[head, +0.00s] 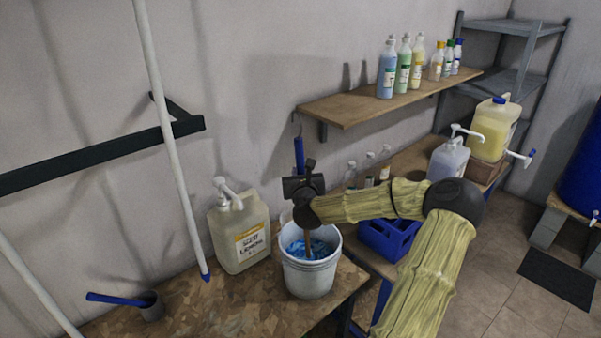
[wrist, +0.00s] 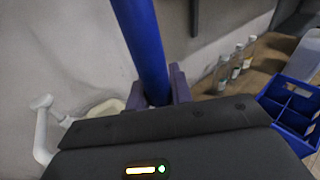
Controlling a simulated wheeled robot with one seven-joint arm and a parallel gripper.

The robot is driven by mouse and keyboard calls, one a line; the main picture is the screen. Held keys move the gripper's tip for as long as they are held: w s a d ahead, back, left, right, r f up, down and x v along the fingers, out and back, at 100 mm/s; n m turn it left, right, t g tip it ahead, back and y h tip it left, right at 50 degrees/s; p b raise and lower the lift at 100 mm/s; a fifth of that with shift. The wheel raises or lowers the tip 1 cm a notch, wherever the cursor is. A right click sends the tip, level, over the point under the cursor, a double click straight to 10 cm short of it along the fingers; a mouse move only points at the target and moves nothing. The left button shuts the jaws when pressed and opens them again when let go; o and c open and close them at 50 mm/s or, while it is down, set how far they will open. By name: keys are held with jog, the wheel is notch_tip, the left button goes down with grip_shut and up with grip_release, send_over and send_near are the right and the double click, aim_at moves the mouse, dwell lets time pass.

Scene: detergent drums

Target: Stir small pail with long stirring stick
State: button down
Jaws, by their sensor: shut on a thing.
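The small pail (head: 312,277) is a white bucket with blue liquid in it, standing on the near wooden table. My gripper (head: 303,186) is above the pail, shut on the long stirring stick. The stick's blue handle (head: 299,155) rises above the jaws, and its brown shaft (head: 307,240) goes down into the pail. The stick is close to upright. In the wrist view the blue handle (wrist: 148,50) stands between my gripper's fingers (wrist: 160,92). The stick's lower end is hidden in the liquid.
A pump jug (head: 239,232) stands left of the pail. A blue-handled scoop (head: 135,301) lies at the table's left. A blue crate (head: 388,240) is right of the pail. A shelf (head: 345,107) with several bottles is on the wall behind. The table front between scoop and pail is clear.

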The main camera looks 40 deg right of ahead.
jog(key=shift+f+b, duration=1.05)
jog(key=shift+f, duration=0.5)
